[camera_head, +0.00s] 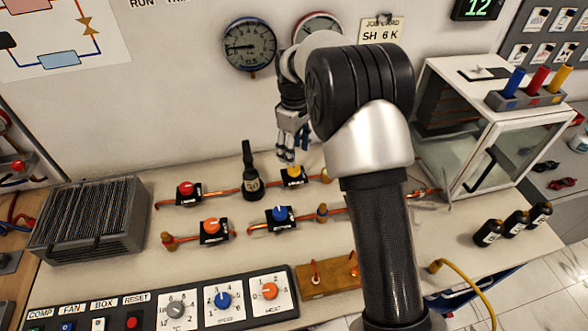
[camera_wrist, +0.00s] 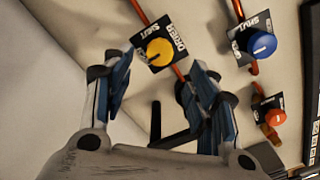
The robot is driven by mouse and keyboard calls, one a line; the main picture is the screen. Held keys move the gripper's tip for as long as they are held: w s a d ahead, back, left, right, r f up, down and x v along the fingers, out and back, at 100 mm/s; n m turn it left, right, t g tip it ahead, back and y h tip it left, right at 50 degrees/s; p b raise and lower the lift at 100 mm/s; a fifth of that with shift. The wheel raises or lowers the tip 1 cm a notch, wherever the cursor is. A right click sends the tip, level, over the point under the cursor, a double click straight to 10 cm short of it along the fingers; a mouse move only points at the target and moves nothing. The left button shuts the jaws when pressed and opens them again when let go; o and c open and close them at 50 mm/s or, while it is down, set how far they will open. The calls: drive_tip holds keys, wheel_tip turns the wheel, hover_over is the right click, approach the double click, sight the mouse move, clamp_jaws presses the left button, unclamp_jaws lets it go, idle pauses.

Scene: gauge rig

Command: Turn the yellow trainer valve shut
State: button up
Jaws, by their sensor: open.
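The yellow trainer valve (camera_head: 294,172) is a round knob on a black plate, set in a copper pipe run on the bench. It shows larger in the wrist view (camera_wrist: 160,51), with white lettering that seems to read DRIER and SHUT. Its exact pointer angle is too small to tell. My gripper (camera_head: 287,155) is above the yellow knob, fingers pointing down. In the wrist view my gripper (camera_wrist: 159,68) has its fingers apart, one on each side of the knob's line, with nothing between them. I see no clear contact with the knob.
Red (camera_head: 186,189), orange (camera_head: 211,226) and blue (camera_head: 280,214) valves sit nearby on the pipes. A dark upright bottle-like part (camera_head: 250,177) stands left of my gripper. A glass-fronted box (camera_head: 478,130) is at right, a finned block (camera_head: 90,217) at left.

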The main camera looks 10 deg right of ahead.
sight(294, 168)
wheel_tip(294, 168, down, 7)
drive_tip(key=shift+b, duration=0.9)
drive_tip(key=shift+c, duration=0.5)
drive_tip(key=c, duration=1)
